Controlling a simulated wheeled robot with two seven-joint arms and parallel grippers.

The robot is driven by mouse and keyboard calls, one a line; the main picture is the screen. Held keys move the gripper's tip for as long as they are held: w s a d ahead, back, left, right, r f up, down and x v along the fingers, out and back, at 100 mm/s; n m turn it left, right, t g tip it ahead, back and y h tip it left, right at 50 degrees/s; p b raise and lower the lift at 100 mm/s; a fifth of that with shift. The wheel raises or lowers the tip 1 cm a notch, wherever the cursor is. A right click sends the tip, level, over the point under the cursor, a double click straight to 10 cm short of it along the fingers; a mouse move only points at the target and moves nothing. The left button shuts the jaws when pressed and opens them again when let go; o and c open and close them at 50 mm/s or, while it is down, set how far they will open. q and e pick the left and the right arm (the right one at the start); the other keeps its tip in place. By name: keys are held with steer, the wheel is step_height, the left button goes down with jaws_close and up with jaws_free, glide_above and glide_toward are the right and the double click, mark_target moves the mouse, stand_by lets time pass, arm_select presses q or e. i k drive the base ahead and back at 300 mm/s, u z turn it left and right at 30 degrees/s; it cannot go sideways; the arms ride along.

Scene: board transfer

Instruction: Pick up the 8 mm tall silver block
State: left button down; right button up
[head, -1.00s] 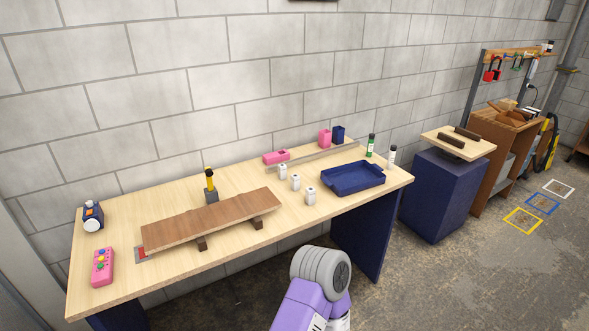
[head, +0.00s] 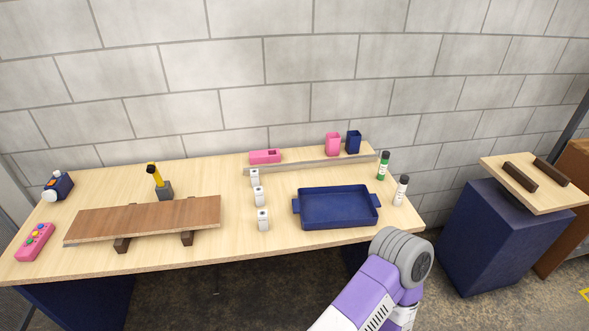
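Three small white or pale silver blocks with dark marks on them stand in a row on the wooden table: a back block (head: 255,178), a middle block (head: 258,196) and a front block (head: 263,220). The marks are too small to read, so I cannot tell which block is 8 mm tall. A purple and grey link of my own arm shows at the bottom right, in front of the table. Neither of my grippers is in the picture.
A blue tray (head: 338,222) sits right of the blocks. A brown board (head: 145,218) on dark supports lies left. A grey ledge (head: 310,163), pink and blue holders, and two bottles stand behind. A blue pedestal (head: 482,232) with a small board stands right of the table.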

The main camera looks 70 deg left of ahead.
mark_target(255, 178)
steer(key=i, duration=1.2)
steer(key=u, duration=2.1)
